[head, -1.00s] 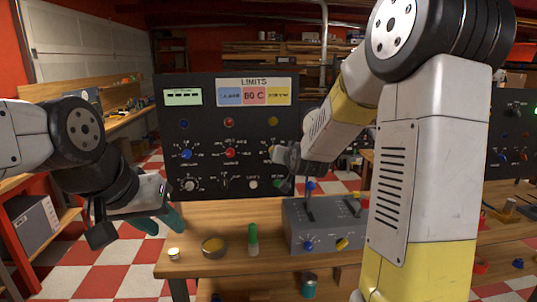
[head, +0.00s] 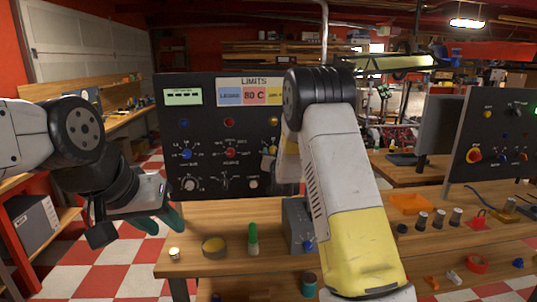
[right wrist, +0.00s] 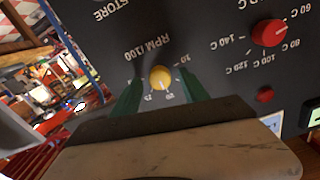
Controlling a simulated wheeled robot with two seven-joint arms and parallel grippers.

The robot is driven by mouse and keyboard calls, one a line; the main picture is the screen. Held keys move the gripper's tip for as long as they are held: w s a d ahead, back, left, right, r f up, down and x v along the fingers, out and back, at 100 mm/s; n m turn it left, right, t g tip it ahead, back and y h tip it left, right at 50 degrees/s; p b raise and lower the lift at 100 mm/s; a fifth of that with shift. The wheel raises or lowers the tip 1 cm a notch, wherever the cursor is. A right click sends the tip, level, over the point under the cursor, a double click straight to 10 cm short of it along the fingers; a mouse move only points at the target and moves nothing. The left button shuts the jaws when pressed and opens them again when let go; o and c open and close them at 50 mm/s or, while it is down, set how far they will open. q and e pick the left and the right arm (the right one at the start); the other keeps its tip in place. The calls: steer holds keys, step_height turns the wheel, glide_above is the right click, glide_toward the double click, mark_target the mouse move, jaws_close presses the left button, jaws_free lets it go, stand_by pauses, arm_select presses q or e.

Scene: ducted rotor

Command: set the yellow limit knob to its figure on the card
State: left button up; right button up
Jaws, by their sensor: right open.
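The yellow limit knob (right wrist: 160,77) shows on the black panel in the right wrist view, under upside-down lettering "RPM /100". Its surrounding figures are small and its pointer setting is unclear. My right gripper (right wrist: 161,80) is open, with one green finger on each side of the knob; I cannot tell whether they touch it. My left gripper (head: 160,221) is open and empty, left of the panel's lower part.
The panel (head: 210,110) also carries a blue knob (head: 187,154) and a red knob (head: 230,153). A second panel (head: 495,145) stands at right.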

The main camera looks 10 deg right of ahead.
steer(key=shift+w, duration=0.4)
jaws_close()
steer(key=shift+m, duration=0.3)
steer(key=m, duration=0.9)
stand_by(0.5)
